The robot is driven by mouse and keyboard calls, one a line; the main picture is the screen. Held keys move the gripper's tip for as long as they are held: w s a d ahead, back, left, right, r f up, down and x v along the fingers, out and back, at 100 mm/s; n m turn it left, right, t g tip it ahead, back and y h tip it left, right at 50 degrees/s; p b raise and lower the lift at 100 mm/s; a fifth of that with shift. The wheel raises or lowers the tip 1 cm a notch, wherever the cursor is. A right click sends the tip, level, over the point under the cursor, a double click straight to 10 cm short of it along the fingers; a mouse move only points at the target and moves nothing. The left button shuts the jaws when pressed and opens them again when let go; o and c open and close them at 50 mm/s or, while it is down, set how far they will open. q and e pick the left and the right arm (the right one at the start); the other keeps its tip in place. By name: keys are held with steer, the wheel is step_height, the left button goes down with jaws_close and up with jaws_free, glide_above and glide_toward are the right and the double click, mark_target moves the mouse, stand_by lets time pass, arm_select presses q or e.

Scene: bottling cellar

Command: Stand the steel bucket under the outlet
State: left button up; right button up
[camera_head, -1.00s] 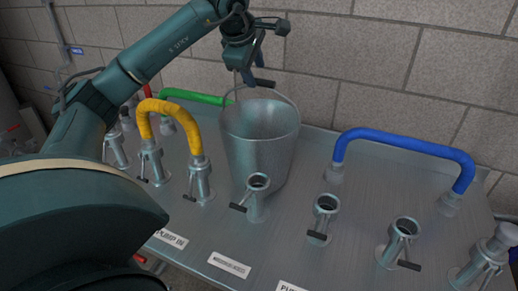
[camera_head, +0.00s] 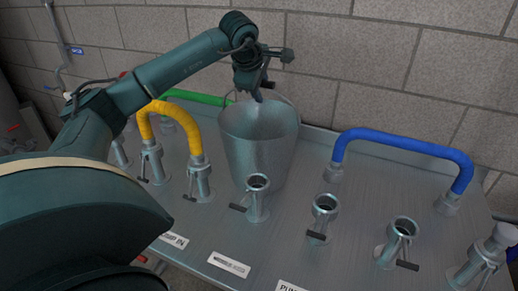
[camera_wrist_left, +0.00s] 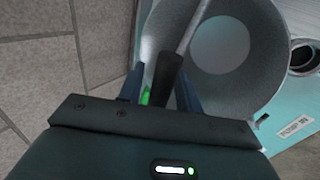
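The steel bucket (camera_head: 258,150) stands upright on the steel panel, behind the front row of pipe stubs. It is grey, open at the top and looks empty. Its wire bail shows in the left wrist view with a black grip (camera_wrist_left: 168,72). My left gripper (camera_head: 258,96) is over the bucket's back rim. In the left wrist view my left gripper (camera_wrist_left: 161,88) has its fingers on either side of the black grip, with a gap beside it, so it looks open. My right gripper is not in view. I cannot tell which fitting is the outlet.
The steel panel (camera_head: 300,215) carries valved stubs (camera_head: 325,207) in front of and right of the bucket. A yellow hose (camera_head: 170,108) and a green hose (camera_head: 195,96) are at left, a blue hose (camera_head: 400,145) at right. A block wall (camera_head: 400,60) stands behind.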

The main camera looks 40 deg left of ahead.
arm_select(q)
jaws_close()
stand_by(1.0)
steer(key=shift+r, duration=0.15)
